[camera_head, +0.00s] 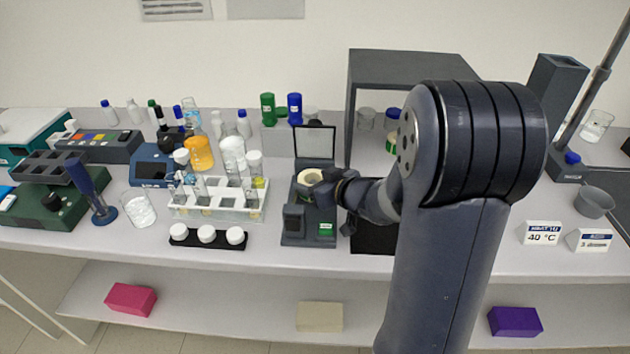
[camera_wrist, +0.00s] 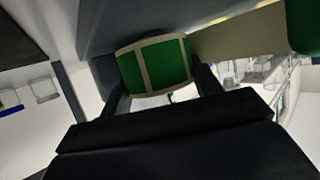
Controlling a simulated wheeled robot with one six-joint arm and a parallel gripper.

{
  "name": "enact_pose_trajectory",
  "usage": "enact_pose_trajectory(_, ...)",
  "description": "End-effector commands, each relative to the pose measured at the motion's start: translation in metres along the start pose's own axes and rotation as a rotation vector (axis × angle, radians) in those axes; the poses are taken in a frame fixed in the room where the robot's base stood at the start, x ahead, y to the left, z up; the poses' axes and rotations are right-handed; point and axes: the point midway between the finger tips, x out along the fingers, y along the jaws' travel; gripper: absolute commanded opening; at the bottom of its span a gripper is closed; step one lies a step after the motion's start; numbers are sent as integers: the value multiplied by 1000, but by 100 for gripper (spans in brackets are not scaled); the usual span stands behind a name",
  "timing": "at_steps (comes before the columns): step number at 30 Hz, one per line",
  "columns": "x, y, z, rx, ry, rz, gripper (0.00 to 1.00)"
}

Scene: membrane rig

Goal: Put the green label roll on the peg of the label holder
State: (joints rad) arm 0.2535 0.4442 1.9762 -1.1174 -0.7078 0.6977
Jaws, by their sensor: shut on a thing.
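The green label roll (camera_wrist: 160,65) is green with cream bands. It sits between the two fingers of my gripper (camera_wrist: 158,92) in the wrist view. In the head view its cream top (camera_head: 309,176) shows at the tip of my gripper (camera_head: 322,186), over a dark grey device with an upright rear panel and a small green patch. This device (camera_head: 293,238) looks like the label holder. No peg can be made out; the roll and gripper cover the middle of the device. I cannot tell whether the roll touches it.
A white tube rack (camera_head: 218,213) and a black strip with white caps (camera_head: 207,240) stand left of the device. A dark grey open-fronted shelf (camera_head: 410,66) stands behind my arm at the right. Green (camera_head: 268,110) and blue (camera_head: 295,108) containers stand behind the device.

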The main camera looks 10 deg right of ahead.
Motion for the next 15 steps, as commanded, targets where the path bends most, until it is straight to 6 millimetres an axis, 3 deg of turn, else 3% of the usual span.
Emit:
enact_pose_trajectory(12, 2, 0, 6, -1, 0, 0, 41)
enact_pose_trajectory(13, 2, 0, 5, -1, 0, 0, 63)
enact_pose_trajectory(15, 2, 0, 5, -1, 0, 0, 68)
